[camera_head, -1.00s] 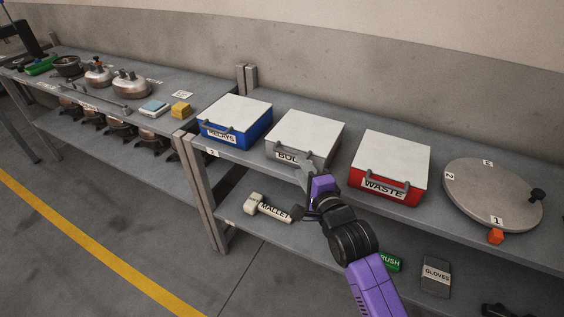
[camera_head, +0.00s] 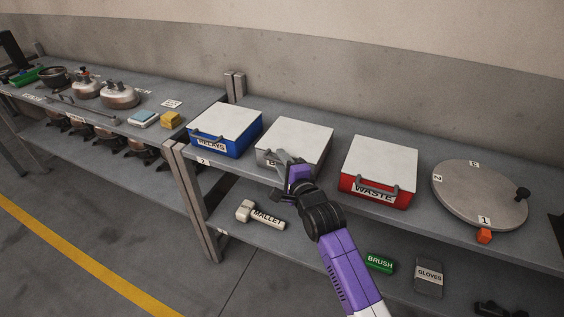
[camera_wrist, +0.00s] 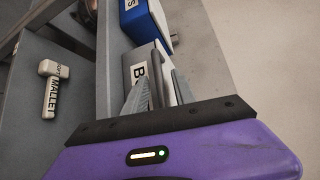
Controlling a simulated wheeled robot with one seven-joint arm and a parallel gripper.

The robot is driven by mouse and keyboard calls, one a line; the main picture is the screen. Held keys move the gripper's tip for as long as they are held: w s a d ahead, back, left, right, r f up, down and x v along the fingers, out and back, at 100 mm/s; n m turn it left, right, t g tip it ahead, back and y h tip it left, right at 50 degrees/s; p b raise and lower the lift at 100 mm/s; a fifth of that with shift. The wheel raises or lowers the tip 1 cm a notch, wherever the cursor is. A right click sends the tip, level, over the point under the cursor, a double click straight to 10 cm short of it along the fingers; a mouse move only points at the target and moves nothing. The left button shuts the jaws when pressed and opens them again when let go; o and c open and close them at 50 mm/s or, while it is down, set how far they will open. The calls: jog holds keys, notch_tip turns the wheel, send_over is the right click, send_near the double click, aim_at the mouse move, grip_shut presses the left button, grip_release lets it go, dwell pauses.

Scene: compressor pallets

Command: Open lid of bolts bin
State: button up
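The bolts bin (camera_head: 264,159) is a light grey box on the shelf top with a flat white lid (camera_head: 299,138), which is closed. Its label is mostly hidden behind my gripper (camera_head: 282,158). In the wrist view the bin's front (camera_wrist: 134,64) shows part of the label, and a dark handle (camera_wrist: 156,62) stands out from it. My gripper (camera_wrist: 160,80) is open, with one finger on each side of the handle. I cannot tell whether either finger touches it.
The blue relays bin (camera_head: 240,143) stands to the left and the red waste bin (camera_head: 400,196) to the right. A round turntable (camera_head: 475,190) is farther right. A mallet (camera_head: 260,215), brush (camera_head: 379,263) and gloves box (camera_head: 428,277) are on the lower shelf.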

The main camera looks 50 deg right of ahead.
jog(key=shift+c, duration=0.2)
grip_shut()
dwell(1.1)
